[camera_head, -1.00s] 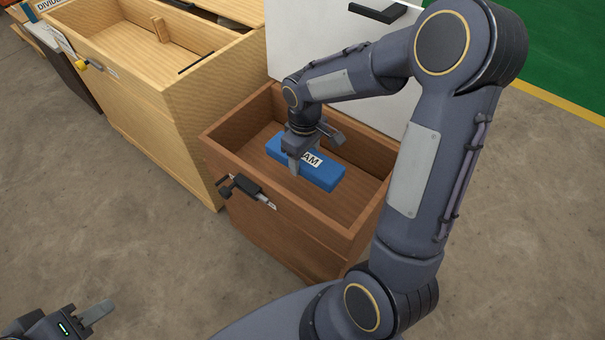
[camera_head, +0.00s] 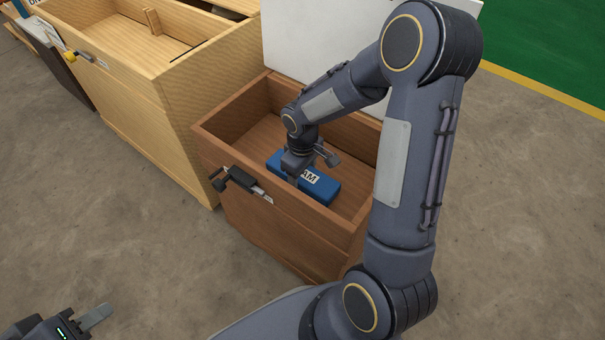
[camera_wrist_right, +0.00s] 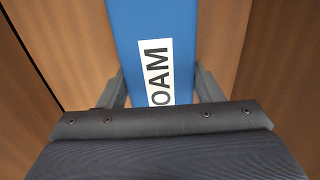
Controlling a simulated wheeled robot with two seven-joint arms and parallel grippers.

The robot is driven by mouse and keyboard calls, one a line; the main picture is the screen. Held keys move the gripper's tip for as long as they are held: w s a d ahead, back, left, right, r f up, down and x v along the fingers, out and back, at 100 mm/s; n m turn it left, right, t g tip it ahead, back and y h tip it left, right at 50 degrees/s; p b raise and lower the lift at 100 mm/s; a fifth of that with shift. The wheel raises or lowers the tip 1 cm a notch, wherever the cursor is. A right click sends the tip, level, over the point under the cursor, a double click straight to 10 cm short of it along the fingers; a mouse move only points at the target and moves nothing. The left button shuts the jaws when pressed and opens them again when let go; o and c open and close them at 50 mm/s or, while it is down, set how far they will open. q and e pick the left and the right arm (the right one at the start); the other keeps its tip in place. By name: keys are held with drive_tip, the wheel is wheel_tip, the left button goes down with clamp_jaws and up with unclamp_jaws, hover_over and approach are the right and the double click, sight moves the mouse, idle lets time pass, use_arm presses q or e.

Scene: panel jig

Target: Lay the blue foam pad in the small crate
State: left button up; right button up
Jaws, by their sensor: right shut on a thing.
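The blue foam pad (camera_head: 318,186) is a flat block with a white label showing part of the word FOAM. It is inside the small brown wooden crate (camera_head: 222,146), low between the walls. My right gripper (camera_head: 292,178) reaches down into the crate and is shut on the pad across its width. In the right wrist view the pad (camera_wrist_right: 180,30) runs between the two fingers (camera_wrist_right: 160,88). Whether the pad's underside touches the crate floor cannot be seen. My left gripper (camera_head: 92,322) shows only in part at the bottom left corner, with one finger visible and nothing seen in it.
A larger pale wooden crate (camera_head: 180,110) stands to the left, close to the small crate. A dark latch (camera_head: 236,182) sticks out from the small crate's front. A white panel (camera_head: 310,45) stands behind it. The floor (camera_head: 130,240) in front is clear.

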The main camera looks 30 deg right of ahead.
drive_tip(key=shift+f, duration=0.15)
drive_tip(key=o, duration=1)
drive_tip(key=shift+c, duration=0.2)
wheel_tip(320, 180, up, 12)
drive_tip(key=p, duration=0.4)
drive_tip(key=s+a+r+m+t+y, duration=0.2)
drive_tip(key=s+r, duration=0.3)
drive_tip(key=s, duration=0.4)
drive_tip(key=s+a+r+m+t+y, duration=0.1)
drive_tip(key=s+a+r+m+t, duration=0.2)
drive_tip(key=s, duration=0.6)
wheel_tip(320, 180, up, 3)
drive_tip(key=shift+s+a+f+m+t+y, duration=0.15)
drive_tip(key=shift+a+m+t+y, duration=0.25)
drive_tip(key=shift+m, duration=0.3)
